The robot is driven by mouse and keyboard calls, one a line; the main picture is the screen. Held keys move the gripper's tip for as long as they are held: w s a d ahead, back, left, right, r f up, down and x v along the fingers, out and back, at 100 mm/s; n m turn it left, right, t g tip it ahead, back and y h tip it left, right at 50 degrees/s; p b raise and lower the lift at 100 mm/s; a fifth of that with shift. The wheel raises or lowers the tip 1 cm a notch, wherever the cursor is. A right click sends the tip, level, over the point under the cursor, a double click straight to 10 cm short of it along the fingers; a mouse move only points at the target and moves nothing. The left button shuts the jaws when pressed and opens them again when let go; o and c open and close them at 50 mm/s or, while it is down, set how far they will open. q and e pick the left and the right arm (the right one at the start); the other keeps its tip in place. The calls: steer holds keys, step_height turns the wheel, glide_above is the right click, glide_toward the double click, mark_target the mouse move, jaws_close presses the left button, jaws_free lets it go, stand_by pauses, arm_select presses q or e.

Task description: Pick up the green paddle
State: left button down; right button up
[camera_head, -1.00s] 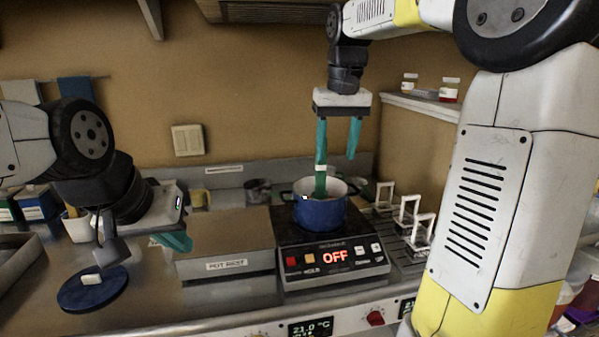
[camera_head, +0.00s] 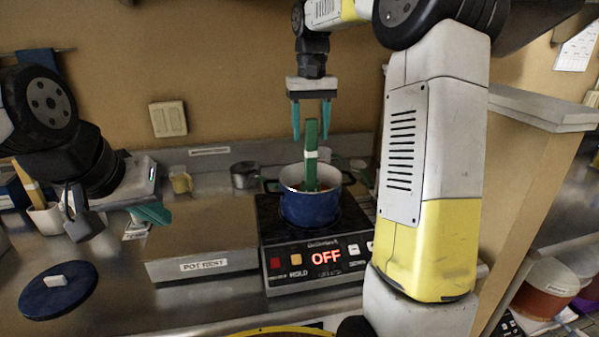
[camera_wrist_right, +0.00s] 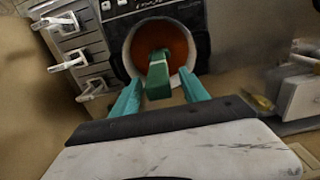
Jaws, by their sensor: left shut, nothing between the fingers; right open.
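The green paddle (camera_head: 311,150) has a white band and stands nearly upright in the blue pot (camera_head: 310,206). Its lower end is hidden inside the pot. My right gripper (camera_head: 311,138) is open, pointing down, with one teal finger on each side of the paddle's top in the head view. In the right wrist view the handle end of the paddle (camera_wrist_right: 158,82) shows between the fingertips (camera_wrist_right: 160,84), with gaps on both sides. My left gripper (camera_head: 154,213) is shut and empty, away at the left.
A blue lid (camera_head: 58,290) lies at the front left. White racks (camera_wrist_right: 70,60) stand beside the hot plate. A wall shelf edge (camera_head: 540,108) is at the right.

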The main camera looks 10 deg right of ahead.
mark_target(311, 167)
steer(key=f, duration=0.3)
steer(key=shift+s+f, duration=0.2)
steer(key=shift+s, duration=0.05)
steer(key=shift+c, duration=0.2)
jaws_close()
stand_by(1.0)
